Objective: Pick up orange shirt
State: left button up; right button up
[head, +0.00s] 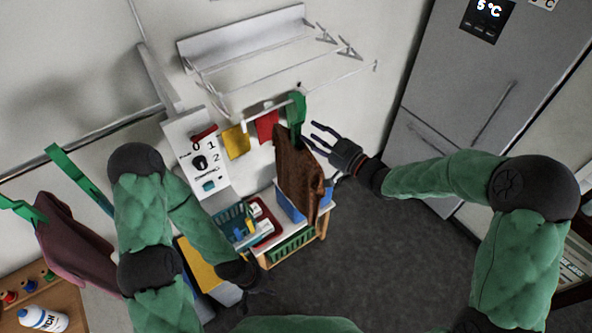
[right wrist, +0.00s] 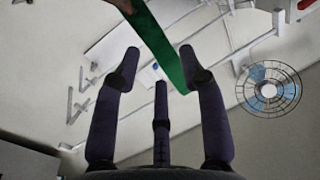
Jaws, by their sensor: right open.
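An orange-brown shirt (head: 297,172) hangs in the middle of the head view, below a green hanger (head: 297,112). My right gripper (head: 313,133) is open just right of the shirt's upper part and the hanger. In the right wrist view, the green hanger (right wrist: 158,45) shows beyond and partly between the spread dark fingers (right wrist: 160,60); nothing is visibly gripped. A small brownish patch, perhaps the shirt, shows at the top edge there. My left gripper (head: 262,292) hangs low near the bottom centre, far below the shirt; its jaw state is unclear.
A maroon shirt (head: 75,245) hangs on a green hanger (head: 78,178) at left. A wall rack (head: 245,50) is above the orange-brown shirt. Low shelves (head: 290,245) with baskets stand below it. A grey fridge (head: 470,95) is right. Dark floor (head: 385,260) is clear.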

aim_at(297, 122)
jog(key=x, duration=0.3)
jog(key=shift+f, duration=0.1)
jog(key=shift+w+a+p, duration=0.2)
jog(key=shift+w+p, duration=0.2)
jog(key=shift+p, duration=0.15)
jog(key=shift+p+x, duration=0.55)
jog(key=shift+x, duration=1.35)
jog(key=shift+w+d, duration=0.1)
jog(key=shift+d, duration=0.15)
